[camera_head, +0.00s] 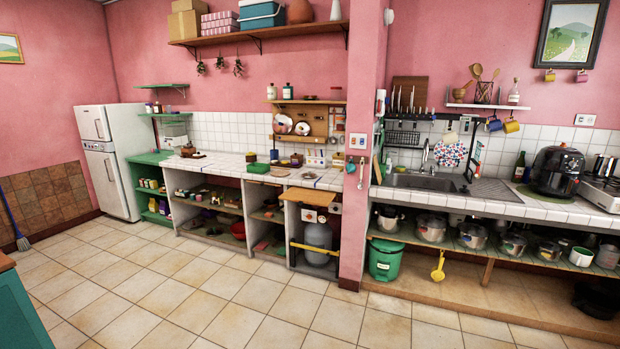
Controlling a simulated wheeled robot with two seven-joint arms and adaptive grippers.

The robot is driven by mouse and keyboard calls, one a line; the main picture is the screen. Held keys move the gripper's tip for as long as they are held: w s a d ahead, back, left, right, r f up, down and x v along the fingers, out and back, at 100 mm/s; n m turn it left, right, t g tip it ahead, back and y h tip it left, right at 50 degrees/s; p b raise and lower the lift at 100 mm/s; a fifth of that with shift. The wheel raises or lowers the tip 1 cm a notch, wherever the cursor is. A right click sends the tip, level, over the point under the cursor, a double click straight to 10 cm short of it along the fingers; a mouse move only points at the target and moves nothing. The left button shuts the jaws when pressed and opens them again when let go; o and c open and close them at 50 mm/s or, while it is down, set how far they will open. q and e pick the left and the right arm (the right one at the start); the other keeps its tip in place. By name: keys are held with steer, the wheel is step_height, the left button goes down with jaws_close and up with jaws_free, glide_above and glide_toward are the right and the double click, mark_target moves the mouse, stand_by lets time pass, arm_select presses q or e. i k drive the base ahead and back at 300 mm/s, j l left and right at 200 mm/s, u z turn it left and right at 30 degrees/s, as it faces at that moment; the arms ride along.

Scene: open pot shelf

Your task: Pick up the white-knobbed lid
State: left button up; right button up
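Several metal pots stand in a row on the open shelf under the sink counter at the right, among them a large pot (430,230), a pot to its right (472,236) and one at the shelf's left end (387,222). Some seem to have lids, but they are too small and shaded for me to tell a white knob. Two round pale lid-like discs (283,124) (302,128) hang on the wooden wall rack at the centre. Neither of my grippers shows in the head view.
A pink pillar (362,200) divides the two counters. The tiled floor (230,290) in front is clear. A teal cabinet (20,310) stands at the lower left.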

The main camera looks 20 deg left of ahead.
mark_target(309, 174)
steer(key=u, duration=1.4)
steer(key=i, duration=3.9)
